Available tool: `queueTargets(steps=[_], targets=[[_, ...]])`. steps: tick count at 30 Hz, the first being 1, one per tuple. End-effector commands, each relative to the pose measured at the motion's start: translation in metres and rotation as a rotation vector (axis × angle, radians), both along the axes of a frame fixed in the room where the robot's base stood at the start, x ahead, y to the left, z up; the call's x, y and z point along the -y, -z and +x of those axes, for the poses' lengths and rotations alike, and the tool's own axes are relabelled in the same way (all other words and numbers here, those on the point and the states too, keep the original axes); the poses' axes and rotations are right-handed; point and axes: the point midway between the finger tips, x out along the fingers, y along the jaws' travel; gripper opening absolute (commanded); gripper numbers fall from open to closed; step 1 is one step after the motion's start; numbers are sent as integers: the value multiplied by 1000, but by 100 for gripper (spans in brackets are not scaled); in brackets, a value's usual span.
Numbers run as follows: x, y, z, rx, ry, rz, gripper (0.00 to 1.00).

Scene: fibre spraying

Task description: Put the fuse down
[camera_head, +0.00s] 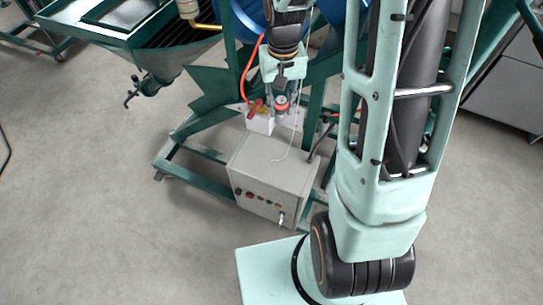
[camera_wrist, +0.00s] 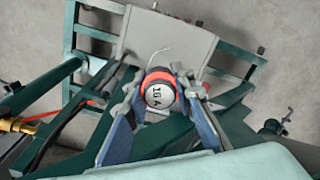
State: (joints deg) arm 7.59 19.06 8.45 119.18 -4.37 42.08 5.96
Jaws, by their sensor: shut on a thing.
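The fuse (camera_wrist: 159,94) is a short round piece with a pale end face marked 16 A and an orange-red ring. In the wrist view my gripper (camera_wrist: 161,90) has one finger on each side of it and is shut on it. In the head view the fuse (camera_head: 281,103) shows below my gripper (camera_head: 281,92), its orange-red ring visible. It appears over the back part of a grey control box (camera_head: 270,168). I cannot tell whether the fuse touches anything beneath it.
The control box also shows in the wrist view (camera_wrist: 170,35), with a thin pale wire over it. A green frame (camera_head: 190,160) surrounds the box. An orange hose (camera_head: 246,75) hangs left of my gripper. A green hopper (camera_head: 150,60) stands at upper left. Floor at left is clear.

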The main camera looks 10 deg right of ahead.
Motion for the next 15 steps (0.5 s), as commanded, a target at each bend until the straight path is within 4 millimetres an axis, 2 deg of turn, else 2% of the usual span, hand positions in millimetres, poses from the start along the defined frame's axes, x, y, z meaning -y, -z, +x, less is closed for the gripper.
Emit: queueTargets(steps=[1, 15], targets=[[1, 18, -5, 1, 11, -2, 0], [7, 90, -48, 2, 138, -6, 0]])
